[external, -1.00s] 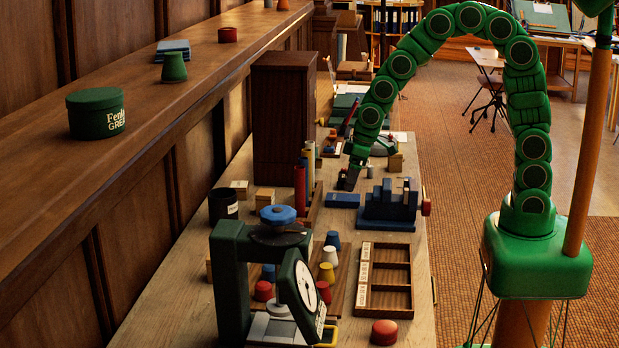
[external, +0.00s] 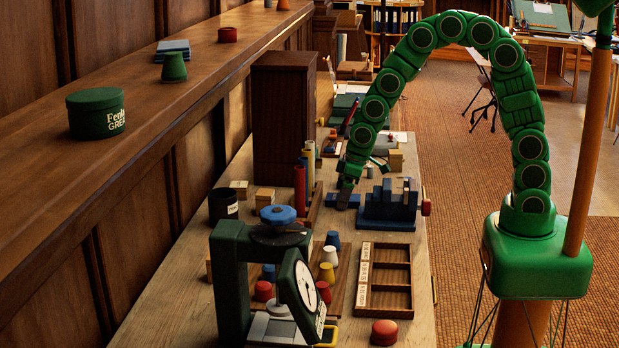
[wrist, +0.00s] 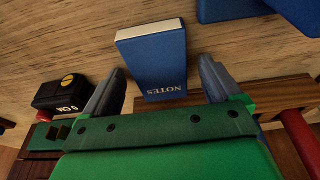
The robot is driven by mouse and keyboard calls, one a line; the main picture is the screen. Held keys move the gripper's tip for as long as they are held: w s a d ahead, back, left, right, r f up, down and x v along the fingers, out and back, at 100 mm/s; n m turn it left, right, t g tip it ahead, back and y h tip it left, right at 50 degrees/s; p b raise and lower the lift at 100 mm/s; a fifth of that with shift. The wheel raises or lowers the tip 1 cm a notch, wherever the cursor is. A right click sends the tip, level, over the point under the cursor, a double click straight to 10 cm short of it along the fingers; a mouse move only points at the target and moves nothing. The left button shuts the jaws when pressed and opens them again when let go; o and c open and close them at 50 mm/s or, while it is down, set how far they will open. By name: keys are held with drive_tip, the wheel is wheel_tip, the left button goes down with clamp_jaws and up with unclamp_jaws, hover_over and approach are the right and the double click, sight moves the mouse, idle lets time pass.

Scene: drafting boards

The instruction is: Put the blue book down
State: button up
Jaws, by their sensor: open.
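The blue book (wrist: 152,58), with "NOTES" on its spine and pale page edges, lies on the wooden table. In the external view my gripper (external: 345,197) is low over the table and partly hides the book (external: 330,200). In the wrist view my gripper (wrist: 160,78) is open, with one finger to each side of the book's near end. Gaps show between both fingers and the book. Whether the fingertips touch the table cannot be told.
A blue stepped block (external: 390,208) stands just right of the book. A red cylinder (external: 300,188) stands to its left, beside a dark cabinet (external: 282,118). A compartment tray (external: 412,280) and a green dial scale (external: 232,280) are nearer the camera. A black tape-like item (wrist: 60,94) is left in the wrist view.

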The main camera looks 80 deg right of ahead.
drive_tip(key=c, duration=1.3)
drive_tip(key=shift+w+r, duration=0.1)
drive_tip(key=shift+r, duration=0.4)
wheel_tip(320, 180, up, 2)
drive_tip(key=shift+r, duration=0.25)
drive_tip(key=shift+s+a+r, duration=0.25)
drive_tip(key=shift+s+r, duration=1.35)
drive_tip(key=shift+s, duration=0.75)
drive_tip(key=shift+s+a+r, duration=0.3)
drive_tip(key=shift+s+r, duration=1.3)
drive_tip(key=shift+s, duration=0.75)
drive_tip(key=shift+s+a+r, duration=0.25)
drive_tip(key=shift+s+r, duration=1.35)
drive_tip(key=shift+s, duration=0.75)
